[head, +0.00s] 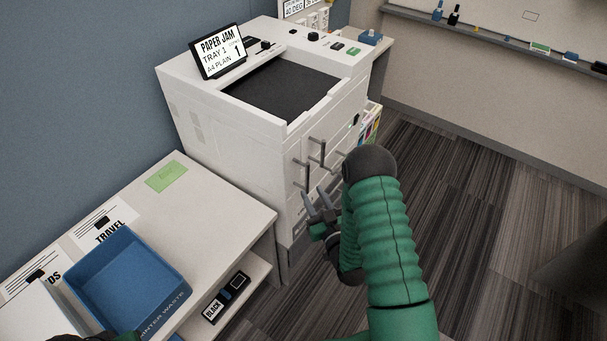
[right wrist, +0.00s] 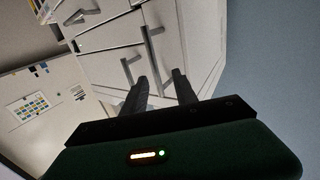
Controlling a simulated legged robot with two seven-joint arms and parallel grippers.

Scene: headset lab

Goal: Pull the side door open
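The white printer (head: 235,130) stands against the blue wall. Its panel face toward my right arm carries grey bar handles (head: 307,172), which also show in the right wrist view (right wrist: 154,48). The panels look shut; I cannot tell for sure which one is the side door. My right gripper (head: 314,205) is just in front of the lower panels, below the handles. In the right wrist view its two dark fingers (right wrist: 160,88) are spread with nothing between them. The fingertips point at the panel near the handles; contact cannot be told. Only dark green slivers show at the bottom left of the head view; no left fingers are visible.
A white side table (head: 215,205) stands left of the printer, with a blue waste bin (head: 125,275) and a green note (head: 166,177) on it. A black cartridge box (head: 227,298) lies on its lower shelf. Striped carpet (head: 480,200) to the right is clear.

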